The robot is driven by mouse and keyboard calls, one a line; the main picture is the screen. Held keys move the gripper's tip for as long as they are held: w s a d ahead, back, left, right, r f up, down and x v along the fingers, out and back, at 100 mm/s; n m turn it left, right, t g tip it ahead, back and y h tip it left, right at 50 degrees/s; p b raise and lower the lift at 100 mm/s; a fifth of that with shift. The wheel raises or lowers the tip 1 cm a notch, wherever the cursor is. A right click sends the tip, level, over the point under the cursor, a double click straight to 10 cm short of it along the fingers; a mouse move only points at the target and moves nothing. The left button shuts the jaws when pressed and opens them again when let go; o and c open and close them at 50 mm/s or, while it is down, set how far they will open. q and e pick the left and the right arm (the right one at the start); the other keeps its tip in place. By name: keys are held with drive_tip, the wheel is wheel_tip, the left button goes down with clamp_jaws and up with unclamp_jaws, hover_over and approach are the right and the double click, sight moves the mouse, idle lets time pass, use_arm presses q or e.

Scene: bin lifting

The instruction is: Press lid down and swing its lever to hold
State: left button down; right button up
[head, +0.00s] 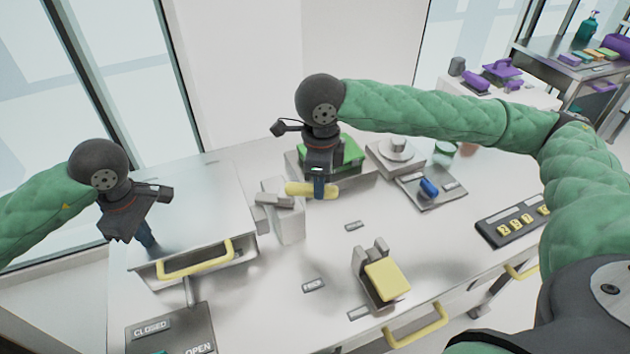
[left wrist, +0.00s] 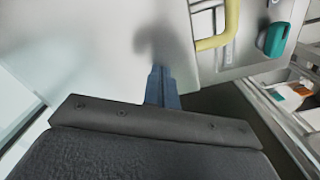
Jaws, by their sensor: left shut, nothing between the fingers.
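A wide grey metal lid (head: 205,190) covers the bin at the left of the counter, with a yellow handle (head: 195,258) at its front. My left gripper (head: 149,243) is shut and empty, pointing down over the lid's left front part. In the left wrist view its blue fingers (left wrist: 160,88) are close to the pale surface; I cannot tell if they touch. A grey plate marked CLOSED and OPEN (head: 172,333) lies in front, with a grey stem above it. My right gripper (head: 319,190) is at a yellow bar (head: 297,189) on a grey block (head: 287,222); its grip is unclear.
A yellow-padded block (head: 387,281) stands on the front counter. A green-topped box (head: 348,152) is behind my right gripper. A blue knob on a grey plate (head: 428,188) and a dark number panel (head: 515,226) are at right. A teal knob (left wrist: 272,40) shows in the left wrist view.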

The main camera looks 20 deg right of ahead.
drive_tip(key=o, duration=0.4)
drive_tip(key=shift+a, duration=0.1)
wheel_tip(320, 180, up, 12)
idle(0.4)
